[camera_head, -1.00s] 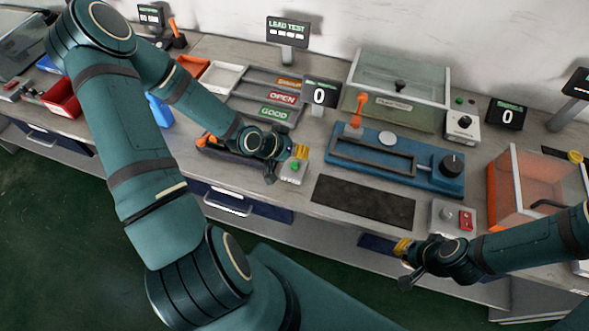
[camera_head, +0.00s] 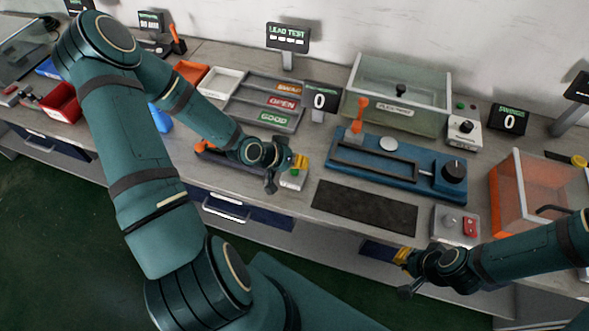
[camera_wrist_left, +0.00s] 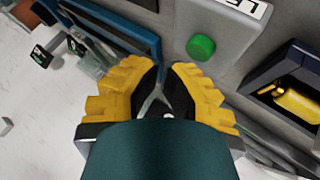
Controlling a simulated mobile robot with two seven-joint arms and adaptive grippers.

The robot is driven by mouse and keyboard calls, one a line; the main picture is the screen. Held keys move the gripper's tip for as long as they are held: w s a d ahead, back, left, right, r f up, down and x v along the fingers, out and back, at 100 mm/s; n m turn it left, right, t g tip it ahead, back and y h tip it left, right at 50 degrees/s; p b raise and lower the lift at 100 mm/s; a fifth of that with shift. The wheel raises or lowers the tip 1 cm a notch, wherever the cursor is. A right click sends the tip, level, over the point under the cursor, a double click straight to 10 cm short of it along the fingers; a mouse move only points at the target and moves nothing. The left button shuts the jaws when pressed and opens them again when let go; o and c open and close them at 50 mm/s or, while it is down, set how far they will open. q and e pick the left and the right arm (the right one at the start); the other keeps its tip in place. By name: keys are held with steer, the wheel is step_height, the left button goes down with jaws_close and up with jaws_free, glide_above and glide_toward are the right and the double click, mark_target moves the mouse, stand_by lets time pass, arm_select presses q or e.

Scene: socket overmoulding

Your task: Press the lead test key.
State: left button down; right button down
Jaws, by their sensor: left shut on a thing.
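The lead test key is a green round button on a small grey box (camera_head: 291,182) at the bench's front edge; the button (camera_wrist_left: 201,47) shows clear in the left wrist view. My left gripper (camera_head: 301,161) is beside and just above the button in the head view, partly covering it; contact cannot be told. In the wrist view its yellow fingertips (camera_wrist_left: 163,78) are close together; what they hold cannot be made out. The lead test display (camera_head: 287,38) stands at the back. My right gripper (camera_head: 401,256) is near the bench's front edge, its opening unclear.
An orange-handled tool lies in a dark holder (camera_head: 213,152) left of the key box. A blue fixture (camera_head: 430,172) with an orange lever and a dark mat (camera_head: 365,207) are to the right. Labelled trays (camera_head: 268,101) lie behind.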

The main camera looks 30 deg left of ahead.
mark_target(298, 171)
arm_select(q)
steer(key=shift+f, duration=0.1)
stand_by(0.7)
steer(key=shift+f, duration=0.35)
steer(key=shift+f+b, duration=0.5)
steer(key=shift+b, duration=0.1)
stand_by(0.7)
steer(key=shift+r, duration=0.1)
steer(key=shift+r+p, duration=0.85)
steer(key=shift+p, duration=0.05)
steer(key=shift+r, duration=0.1)
step_height(298, 171, up, 5)
steer(key=p, duration=0.4)
steer(key=shift+p, duration=0.35)
